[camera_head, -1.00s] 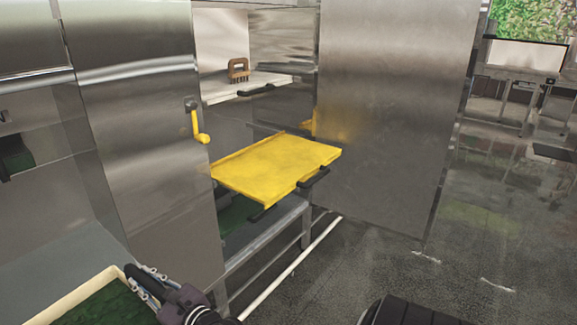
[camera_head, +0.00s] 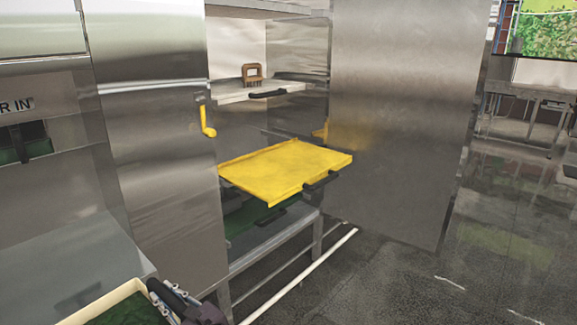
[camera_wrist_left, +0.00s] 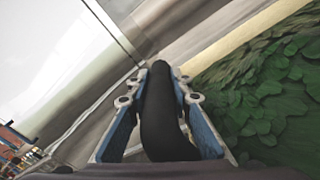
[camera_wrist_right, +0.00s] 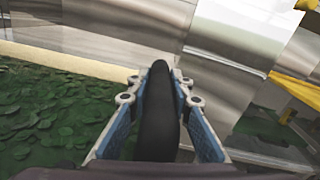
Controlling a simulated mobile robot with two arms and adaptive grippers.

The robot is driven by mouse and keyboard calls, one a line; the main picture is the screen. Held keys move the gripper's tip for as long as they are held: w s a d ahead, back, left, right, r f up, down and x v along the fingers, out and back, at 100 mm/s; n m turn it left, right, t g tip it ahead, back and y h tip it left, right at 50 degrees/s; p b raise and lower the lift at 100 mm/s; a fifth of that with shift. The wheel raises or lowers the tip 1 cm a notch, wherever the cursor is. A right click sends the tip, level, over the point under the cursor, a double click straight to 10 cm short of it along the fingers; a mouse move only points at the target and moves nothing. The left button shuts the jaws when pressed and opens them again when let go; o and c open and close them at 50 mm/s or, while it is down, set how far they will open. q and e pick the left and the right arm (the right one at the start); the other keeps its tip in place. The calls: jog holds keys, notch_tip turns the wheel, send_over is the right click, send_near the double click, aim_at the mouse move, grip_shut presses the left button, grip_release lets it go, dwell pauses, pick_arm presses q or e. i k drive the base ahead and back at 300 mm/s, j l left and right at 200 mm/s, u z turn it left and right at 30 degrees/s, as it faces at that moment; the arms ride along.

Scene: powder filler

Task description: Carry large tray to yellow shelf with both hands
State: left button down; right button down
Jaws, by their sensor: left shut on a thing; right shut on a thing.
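The large tray (camera_head: 96,309), cream-rimmed and filled with green leaves, shows only its far right corner at the bottom left of the head view. My right gripper (camera_head: 166,296) is at the tray's right side, shut on its black handle. In the right wrist view the jaws (camera_wrist_right: 158,95) clasp the black handle, with the leaves on the left. My left gripper (camera_wrist_left: 160,95) is shut on the other black handle; it is outside the head view. The yellow shelf (camera_head: 285,168) sticks out of an open steel cabinet, bare, ahead and right of the tray.
A white shelf (camera_head: 232,93) with a brown brush-like block (camera_head: 253,74) is above the yellow one. A green surface shows below it. The open steel door (camera_head: 395,120) stands to the right, a yellow latch (camera_head: 207,120) to the left. Dark floor (camera_head: 400,280) is clear at front right.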

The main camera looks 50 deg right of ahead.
aim_at(287, 163)
jog(key=k+l, duration=0.1)
jog(key=l, duration=0.55)
jog(key=k+l, duration=0.15)
jog(key=l, duration=0.5)
jog(key=k+l, duration=0.1)
jog(key=l, duration=0.55)
jog(key=k+l+z, duration=0.1)
jog(key=l, duration=0.55)
jog(key=k+l, duration=0.15)
jog(key=l, duration=1.15)
jog(key=k+l, duration=0.15)
jog(key=l, duration=0.5)
jog(key=k+l, duration=0.1)
jog(key=l, duration=0.55)
jog(key=k+z, duration=0.05)
